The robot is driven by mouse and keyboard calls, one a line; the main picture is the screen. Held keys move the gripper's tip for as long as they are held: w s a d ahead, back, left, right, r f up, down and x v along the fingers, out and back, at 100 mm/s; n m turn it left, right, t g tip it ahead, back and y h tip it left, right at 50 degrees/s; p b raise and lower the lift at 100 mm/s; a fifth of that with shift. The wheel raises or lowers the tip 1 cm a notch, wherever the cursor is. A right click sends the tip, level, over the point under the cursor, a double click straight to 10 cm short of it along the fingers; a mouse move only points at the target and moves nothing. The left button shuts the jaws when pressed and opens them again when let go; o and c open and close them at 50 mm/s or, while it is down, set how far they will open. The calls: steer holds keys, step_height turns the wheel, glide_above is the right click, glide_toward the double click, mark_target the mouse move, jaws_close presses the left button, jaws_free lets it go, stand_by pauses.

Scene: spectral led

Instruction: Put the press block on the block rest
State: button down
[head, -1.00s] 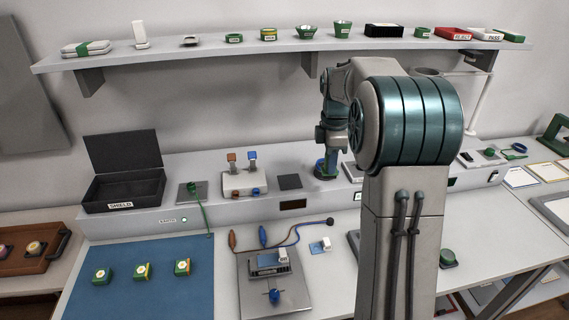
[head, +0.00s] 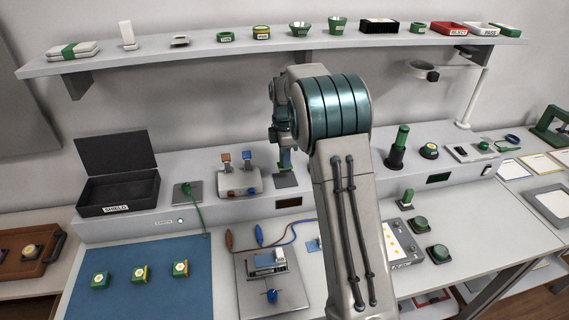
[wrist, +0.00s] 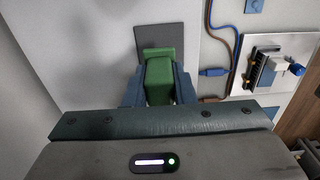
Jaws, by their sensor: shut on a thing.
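My gripper (head: 285,166) is shut on the green press block (wrist: 159,78), which sits between the blue fingers (wrist: 157,88) in the wrist view. In the head view the block is hard to make out among the fingers. The block rest appears to be the dark grey square pad (head: 287,182) on the raised back ledge. The pad also shows in the wrist view (wrist: 168,34), just past the block. My gripper is at the pad in the head view. I cannot tell whether the block touches it.
A stand with orange and blue levers (head: 238,181) is left of the pad. A dark green post (head: 398,150) stands further right on the ledge. Cables (head: 275,236) and a metal plate fixture (head: 272,285) lie in front. An open black box (head: 118,190) is at the left.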

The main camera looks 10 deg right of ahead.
steer(key=shift+f+p, duration=0.45)
steer(key=shift+f, duration=1.45)
steer(key=shift+f, duration=0.25)
steer(key=c, duration=1.2)
jaws_free()
steer(key=shift+r, duration=0.1)
steer(key=shift+r, duration=0.15)
